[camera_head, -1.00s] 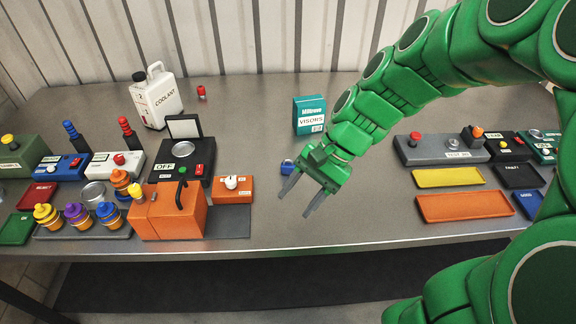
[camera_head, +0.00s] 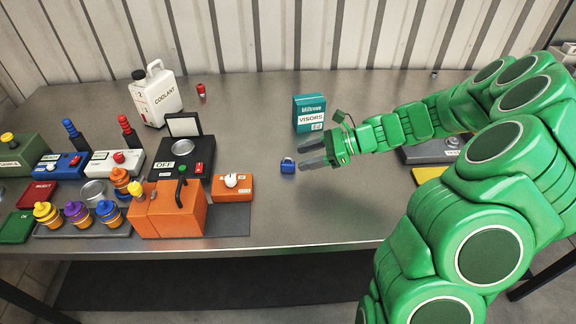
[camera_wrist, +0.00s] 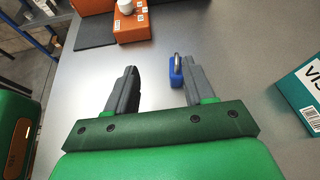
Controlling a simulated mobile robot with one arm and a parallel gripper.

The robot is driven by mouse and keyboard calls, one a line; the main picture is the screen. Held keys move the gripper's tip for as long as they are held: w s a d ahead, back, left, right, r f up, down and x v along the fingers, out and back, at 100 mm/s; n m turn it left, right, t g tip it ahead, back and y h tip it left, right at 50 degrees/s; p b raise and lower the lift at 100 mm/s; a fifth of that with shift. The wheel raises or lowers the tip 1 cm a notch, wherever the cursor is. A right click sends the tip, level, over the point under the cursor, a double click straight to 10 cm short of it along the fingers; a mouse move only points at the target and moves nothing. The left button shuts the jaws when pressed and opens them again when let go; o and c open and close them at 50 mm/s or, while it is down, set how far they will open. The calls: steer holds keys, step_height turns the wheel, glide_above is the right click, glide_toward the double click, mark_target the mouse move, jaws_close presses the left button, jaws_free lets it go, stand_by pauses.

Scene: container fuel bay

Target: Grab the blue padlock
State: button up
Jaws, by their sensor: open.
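The blue padlock (camera_head: 287,166) stands on the metal table, left of my gripper (camera_head: 308,155) in the head view. It has a blue body and a grey shackle. My gripper is open and empty, its two grey fingers pointing left toward the padlock. In the wrist view the padlock (camera_wrist: 177,72) is beyond the fingers of my gripper (camera_wrist: 157,80), close to the right fingertip, not centred between them. The right finger hides part of the padlock's right side. I cannot tell whether finger and padlock touch.
A teal visors box (camera_head: 310,113) stands behind my gripper. An orange switch box (camera_head: 232,187) and an orange case (camera_head: 168,211) are to the left. The table (camera_head: 300,215) in front of the padlock is clear.

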mark_target(293, 162)
steer(key=shift+w+d+f+m+t, duration=0.4)
steer(key=shift+w+d+f+m, duration=0.5)
steer(key=shift+w+f, duration=0.1)
steer(key=shift+w+a+f, duration=0.1)
steer(key=shift+s+x, duration=0.15)
steer(key=shift+x, duration=1.75)
steer(key=shift+s+x, duration=0.1)
steer(key=shift+x, duration=1.75)
jaws_close()
